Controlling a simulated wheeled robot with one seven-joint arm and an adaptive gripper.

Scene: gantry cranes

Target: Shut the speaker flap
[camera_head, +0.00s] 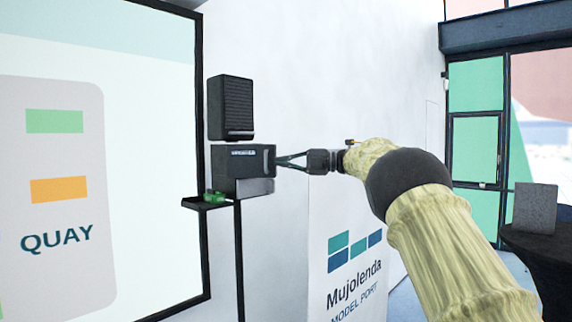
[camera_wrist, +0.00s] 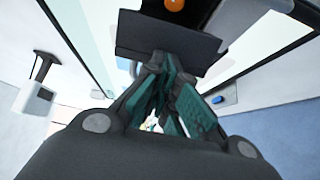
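A black speaker with a ribbed front (camera_head: 231,107) is fixed high on the white wall. Directly below it is a dark box (camera_head: 243,165) with a small pale label and a grey piece under its right side. I cannot tell for certain which panel is the flap. My gripper (camera_head: 281,161) reaches in from the right, its fingertips at the dark box's right side; contact is unclear. In the wrist view, the fingers (camera_wrist: 166,74) converge at their tips and look shut, with nothing visible held. A dark panel (camera_wrist: 165,38) lies just beyond them.
A small black shelf (camera_head: 205,203) with a green item stands below the box, beside a big framed screen (camera_head: 100,150). A white printed panel (camera_head: 348,255) stands below my arm. A round black table (camera_head: 545,250) with a grey block is at right.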

